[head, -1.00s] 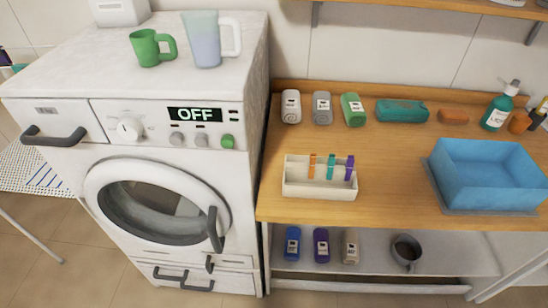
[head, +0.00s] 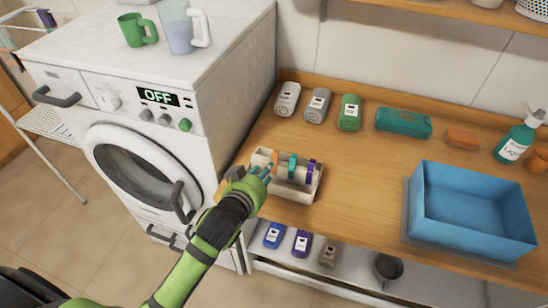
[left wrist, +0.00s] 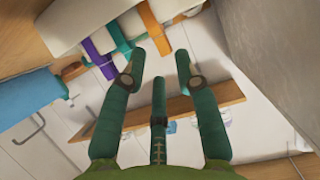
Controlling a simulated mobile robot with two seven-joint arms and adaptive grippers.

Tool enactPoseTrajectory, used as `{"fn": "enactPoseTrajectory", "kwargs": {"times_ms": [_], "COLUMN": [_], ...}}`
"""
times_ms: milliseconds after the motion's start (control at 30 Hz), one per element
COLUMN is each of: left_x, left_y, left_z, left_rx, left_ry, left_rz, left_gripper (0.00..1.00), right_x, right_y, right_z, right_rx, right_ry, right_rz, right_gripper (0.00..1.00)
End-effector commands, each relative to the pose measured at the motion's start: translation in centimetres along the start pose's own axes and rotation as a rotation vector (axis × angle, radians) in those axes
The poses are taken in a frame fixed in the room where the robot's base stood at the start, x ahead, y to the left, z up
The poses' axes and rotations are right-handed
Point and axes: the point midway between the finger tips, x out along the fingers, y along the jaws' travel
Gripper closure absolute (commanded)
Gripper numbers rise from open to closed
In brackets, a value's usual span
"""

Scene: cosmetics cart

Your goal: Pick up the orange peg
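The orange peg (head: 275,161) stands in the cream holder (head: 290,192) at its left end, beside a teal peg (head: 292,168) and a purple peg (head: 310,171). My left gripper (head: 264,172) is at the left end of the holder, close to the orange peg and partly hiding it. In the left wrist view the fingers (left wrist: 158,66) are spread with nothing between them. The orange peg (left wrist: 154,27) shows just beyond the fingertips, and I cannot tell whether they touch it. My right gripper is out of view.
A blue bin (head: 470,211) stands right of the holder. Bottles (head: 318,105) and a teal case (head: 403,123) line the back of the wooden counter (head: 360,180). The washing machine (head: 225,95) stands close on the left. The counter between holder and bin is clear.

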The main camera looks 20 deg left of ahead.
Motion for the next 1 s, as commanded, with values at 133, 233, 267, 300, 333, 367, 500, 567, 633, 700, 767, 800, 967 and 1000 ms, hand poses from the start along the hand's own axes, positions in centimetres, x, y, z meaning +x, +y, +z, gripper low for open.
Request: {"fn": "enactPoseTrajectory", "kwargs": {"times_ms": [133, 233, 267, 300, 333, 367, 500, 567, 633, 700, 767, 800, 967, 1000], "left_x": [1.3, 2.1, 2.3, 2.7, 3.0, 3.4, 5.3, 6.0, 6.6, 6.9, 7.0, 7.0, 7.0, 7.0], "left_y": [0.2, 0.2, 0.2, 0.2, 0.2, 0.3, 0.4, 0.4, 0.4, 0.4, 0.4, 0.4, 0.4, 0.4], "left_z": [-0.8, -0.8, -0.8, -0.9, -1.0, -1.1, -1.2, -1.0, -1.0, -0.9, -0.9, -0.8, -0.8, -0.8], "left_rx": [0.0, -0.001, -0.001, -0.001, -0.001, -0.001, -0.002, -0.001, 0.0, 0.0, 0.0, 0.0, -0.001, -0.001], "left_ry": [0.018, 0.017, 0.018, 0.017, 0.017, 0.017, 0.016, 0.016, 0.016, 0.016, 0.015, 0.015, 0.015, 0.015], "left_rz": [0.004, 0.004, 0.004, 0.004, 0.003, 0.003, 0.004, 0.004, 0.004, 0.005, 0.005, 0.005, 0.005, 0.005], "left_gripper": [0.69, 0.69, 0.69, 0.69, 0.69, 0.69, 0.69, 0.69, 0.69, 0.69, 0.69, 0.69, 0.73, 0.86], "right_x": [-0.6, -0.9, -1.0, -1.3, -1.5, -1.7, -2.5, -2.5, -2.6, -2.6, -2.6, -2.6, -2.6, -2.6], "right_y": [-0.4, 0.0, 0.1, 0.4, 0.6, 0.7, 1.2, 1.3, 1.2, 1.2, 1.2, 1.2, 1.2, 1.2], "right_z": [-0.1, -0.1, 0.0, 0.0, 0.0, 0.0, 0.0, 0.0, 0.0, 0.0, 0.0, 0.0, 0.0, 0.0], "right_rx": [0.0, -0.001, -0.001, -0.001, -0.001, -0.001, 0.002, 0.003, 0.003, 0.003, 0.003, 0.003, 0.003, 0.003], "right_ry": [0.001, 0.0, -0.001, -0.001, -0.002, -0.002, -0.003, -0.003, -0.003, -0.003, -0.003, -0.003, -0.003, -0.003], "right_rz": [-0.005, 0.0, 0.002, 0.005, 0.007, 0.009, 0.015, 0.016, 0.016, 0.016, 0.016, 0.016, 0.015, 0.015], "right_gripper": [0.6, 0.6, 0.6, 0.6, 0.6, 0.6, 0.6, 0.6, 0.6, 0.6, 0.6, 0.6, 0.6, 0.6]}}
